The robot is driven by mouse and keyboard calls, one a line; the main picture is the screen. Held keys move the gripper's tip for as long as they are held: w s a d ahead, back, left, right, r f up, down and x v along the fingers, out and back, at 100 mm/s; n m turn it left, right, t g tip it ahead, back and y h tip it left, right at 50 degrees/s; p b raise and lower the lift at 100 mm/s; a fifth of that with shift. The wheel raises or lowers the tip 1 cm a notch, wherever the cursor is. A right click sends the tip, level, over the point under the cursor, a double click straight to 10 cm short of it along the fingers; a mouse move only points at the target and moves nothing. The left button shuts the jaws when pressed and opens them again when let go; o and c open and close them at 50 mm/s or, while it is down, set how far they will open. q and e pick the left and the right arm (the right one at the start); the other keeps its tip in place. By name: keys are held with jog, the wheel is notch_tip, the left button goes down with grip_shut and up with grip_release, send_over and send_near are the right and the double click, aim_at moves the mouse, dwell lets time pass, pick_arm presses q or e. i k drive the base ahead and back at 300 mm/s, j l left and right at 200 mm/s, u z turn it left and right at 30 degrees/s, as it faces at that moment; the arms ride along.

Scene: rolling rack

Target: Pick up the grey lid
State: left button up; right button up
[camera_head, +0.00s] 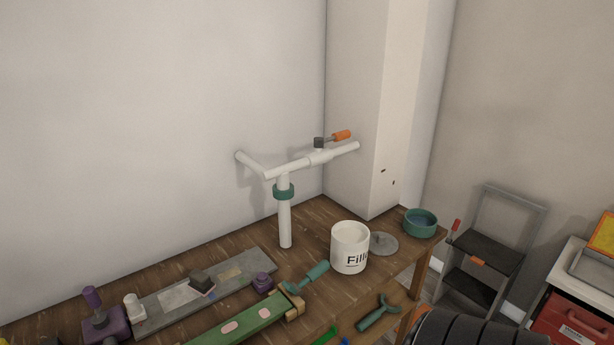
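The grey lid (384,243) is a flat round disc with a small knob on top. It lies on the wooden workbench (240,252) near its right end, just right of a white pot (349,250) with dark lettering. The pot hides part of the lid's left edge or stands very close to it. Neither of my grippers is in view.
A teal bowl (420,222) stands right of the lid at the bench corner. A white pipe stand (285,215) rises behind the pot. A green-handled tool (312,275) lies in front. A dark ribbed object (480,328) shows at bottom right.

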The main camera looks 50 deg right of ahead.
aim_at(381, 244)
jog(key=z, duration=1.95)
